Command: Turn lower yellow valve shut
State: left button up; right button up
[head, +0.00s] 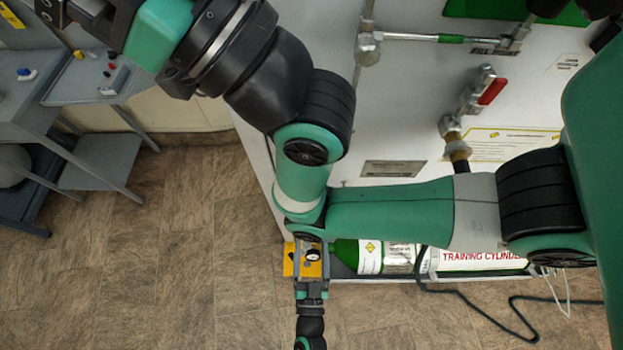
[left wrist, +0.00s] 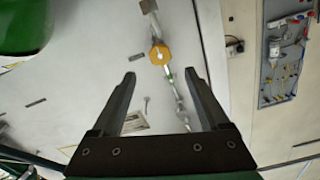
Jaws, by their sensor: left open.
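A yellow valve knob (left wrist: 160,53) with a pale handle across it shows in the left wrist view. It sits on a pipe run on the white panel (left wrist: 95,60). My left gripper (left wrist: 160,74) is open and empty. The knob lies beyond its fingertips, in line with the gap between them and apart from both. In the head view a yellow part (head: 288,258) with a small dial beside it shows low, near the panel's foot, partly covered by an arm. I cannot make out clearly which gripper lies there, or the state of my right gripper.
In the head view the panel carries a red lever valve (head: 492,92) and a pipe with a green band (head: 450,39). A green training cylinder (head: 344,254) lies at its foot. A black cable (head: 480,300) trails on the floor. Grey tables (head: 95,85) stand at the left; floor between is clear.

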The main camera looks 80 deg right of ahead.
pick_arm(q)
jog(key=b+x, duration=0.3)
jog(key=x, duration=0.5)
jog(key=shift+d, duration=0.35)
jog(key=shift+c, duration=0.2)
grip_shut()
